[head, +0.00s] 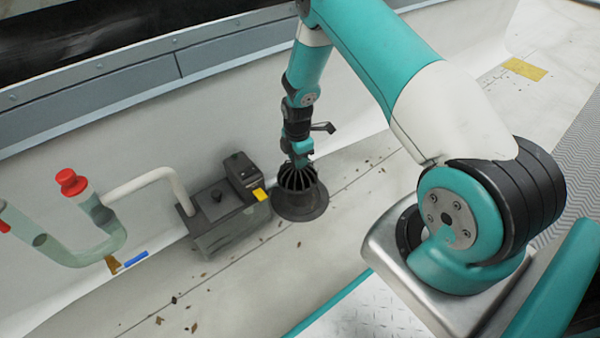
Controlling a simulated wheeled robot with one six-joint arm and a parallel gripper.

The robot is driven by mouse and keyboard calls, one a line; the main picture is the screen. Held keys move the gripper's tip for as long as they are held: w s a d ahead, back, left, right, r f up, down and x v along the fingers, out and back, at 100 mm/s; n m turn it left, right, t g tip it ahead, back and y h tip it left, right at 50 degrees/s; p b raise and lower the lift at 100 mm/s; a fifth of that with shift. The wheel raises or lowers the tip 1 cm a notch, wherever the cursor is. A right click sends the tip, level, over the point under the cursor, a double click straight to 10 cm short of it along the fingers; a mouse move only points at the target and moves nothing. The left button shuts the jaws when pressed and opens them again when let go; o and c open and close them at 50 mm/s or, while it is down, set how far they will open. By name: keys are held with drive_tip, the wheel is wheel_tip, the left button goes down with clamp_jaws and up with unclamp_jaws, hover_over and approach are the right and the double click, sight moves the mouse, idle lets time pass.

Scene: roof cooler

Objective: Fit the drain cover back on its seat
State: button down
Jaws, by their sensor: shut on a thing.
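The drain cover (298,178) is a dark, ribbed, dome-like cage. It shows directly under my gripper (301,160), which points down and is shut on its top. The drain seat (302,208) is a dark round flange on the pale roof floor. The cover is over the seat and looks upright. I cannot tell from this one view whether its lower edge touches the seat or is slightly above it. The fingertips are small here and partly merge with the cover's dark ribs.
A dark grey box unit (225,222) with a yellow tag stands close left of the drain. A pale pipe (145,185) and a green U-shaped pipe with a red cap (70,182) are further left. A white parapet rises behind. Dry leaves dot the floor.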

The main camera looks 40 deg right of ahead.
drive_tip(key=f, duration=0.1)
drive_tip(key=d+f+n, duration=0.1)
drive_tip(key=f, duration=0.1)
drive_tip(key=shift+w+n+b, duration=0.1)
drive_tip(key=shift+n+b, duration=0.2)
wheel_tip(320, 180, down, 5)
drive_tip(key=b, duration=0.4)
drive_tip(key=shift+p, duration=0.4)
idle(1.4)
drive_tip(key=shift+f+b, duration=0.75)
drive_tip(key=shift+f, duration=0.55)
idle(1.2)
drive_tip(key=shift+c, duration=1.1)
unclamp_jaws()
drive_tip(key=shift+r+p, duration=2.65)
drive_tip(key=shift+r, duration=0.4)
